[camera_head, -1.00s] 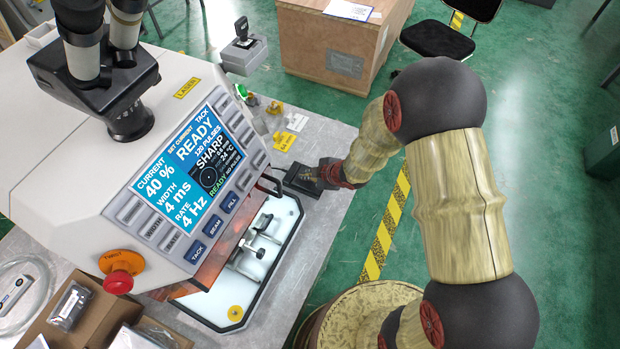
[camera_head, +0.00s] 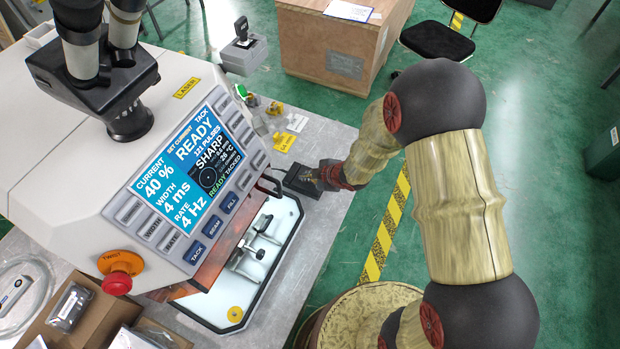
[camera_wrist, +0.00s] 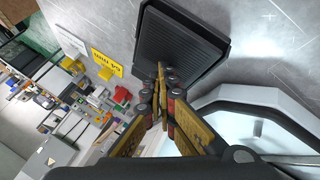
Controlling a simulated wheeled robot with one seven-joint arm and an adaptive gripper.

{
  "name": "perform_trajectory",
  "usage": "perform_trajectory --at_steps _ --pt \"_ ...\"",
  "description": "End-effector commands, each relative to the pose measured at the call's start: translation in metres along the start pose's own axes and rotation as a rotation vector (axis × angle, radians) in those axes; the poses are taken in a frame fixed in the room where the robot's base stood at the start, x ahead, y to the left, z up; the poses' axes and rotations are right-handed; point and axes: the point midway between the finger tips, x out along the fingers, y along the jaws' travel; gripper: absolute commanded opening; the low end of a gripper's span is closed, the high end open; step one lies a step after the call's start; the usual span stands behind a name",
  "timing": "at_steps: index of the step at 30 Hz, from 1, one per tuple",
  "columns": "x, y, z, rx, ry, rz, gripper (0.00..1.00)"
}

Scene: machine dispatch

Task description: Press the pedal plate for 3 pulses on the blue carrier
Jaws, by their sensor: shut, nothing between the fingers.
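The pedal plate (camera_head: 297,180) is a black ribbed plate on the grey bench, right of the machine. In the wrist view it (camera_wrist: 180,48) fills the top middle. My gripper (camera_head: 316,178) is shut and empty, its fingertips (camera_wrist: 161,70) over the plate's near edge. I cannot tell whether they touch or press it. The machine's screen (camera_head: 195,150) reads READY, 121 pulses, SHARP, 40 %, 4 ms, 4 Hz, with TACKED at the bottom. Inside the lit chamber, a metal clamp fixture (camera_head: 256,252) stands on a white floor. I cannot make out a blue carrier.
A red stop knob (camera_head: 118,283) is on the machine's front. Yellow (camera_head: 285,141) and white (camera_head: 297,123) cards stand on the bench behind the pedal. An open cardboard box (camera_head: 95,318) is at lower left.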

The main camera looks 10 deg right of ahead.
Motion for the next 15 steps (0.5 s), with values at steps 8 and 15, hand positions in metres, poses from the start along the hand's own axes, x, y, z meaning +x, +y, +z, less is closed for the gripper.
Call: perform_trajectory --at_steps 8,15 --pt "-0.011 0.007 -0.007 0.001 -0.001 -0.003 0.00" --pt "-0.013 0.009 -0.009 0.001 -0.001 -0.002 0.00"
